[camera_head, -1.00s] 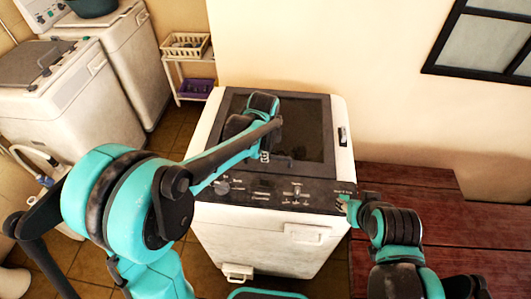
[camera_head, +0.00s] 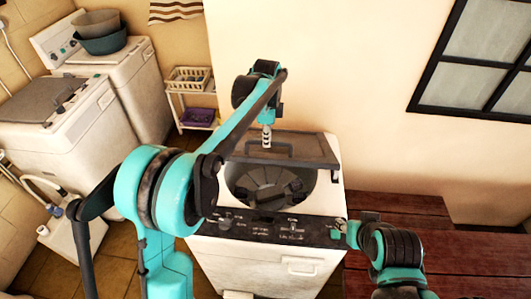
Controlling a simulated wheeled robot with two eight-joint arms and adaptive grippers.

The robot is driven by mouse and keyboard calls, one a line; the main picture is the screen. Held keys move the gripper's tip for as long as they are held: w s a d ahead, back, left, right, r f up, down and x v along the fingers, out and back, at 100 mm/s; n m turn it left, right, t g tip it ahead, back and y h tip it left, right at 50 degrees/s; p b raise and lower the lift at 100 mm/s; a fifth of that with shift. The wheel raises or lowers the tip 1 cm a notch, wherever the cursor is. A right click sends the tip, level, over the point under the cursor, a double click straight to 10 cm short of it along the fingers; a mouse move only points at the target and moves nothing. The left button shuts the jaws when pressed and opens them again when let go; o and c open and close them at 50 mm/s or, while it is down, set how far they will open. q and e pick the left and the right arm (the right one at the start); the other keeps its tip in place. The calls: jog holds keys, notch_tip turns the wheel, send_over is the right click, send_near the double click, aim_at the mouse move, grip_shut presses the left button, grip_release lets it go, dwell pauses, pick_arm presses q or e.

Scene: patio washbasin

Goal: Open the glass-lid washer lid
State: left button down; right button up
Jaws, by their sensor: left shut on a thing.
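The glass-lid washer (camera_head: 215,245) stands upright in the middle, a white body with a dark control panel across its top front. Its dark-framed glass lid (camera_head: 312,150) is raised and tilted back toward the wall. The round drum opening (camera_head: 262,180) shows below it. A bar handle stands out from the lid's face. My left gripper (camera_head: 267,140) is shut on this handle, with its arm above the washer; its fingertips look small here. My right gripper (camera_head: 340,232) is beside the right end of the control panel; its fingers are too small to read.
A second washer (camera_head: 55,125) and a third one holding basins (camera_head: 100,38) stand at the left. A small shelf (camera_head: 190,105) with baskets is at the back. A red wooden table (camera_head: 400,207) is close on the right, and the wall is behind the washer.

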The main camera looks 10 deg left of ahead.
pick_arm(q)
jog(key=w+r+p, duration=0.1)
jog(key=w+r, duration=0.2)
jog(key=shift+w+r+p, duration=0.2)
jog(key=shift+p, duration=0.15)
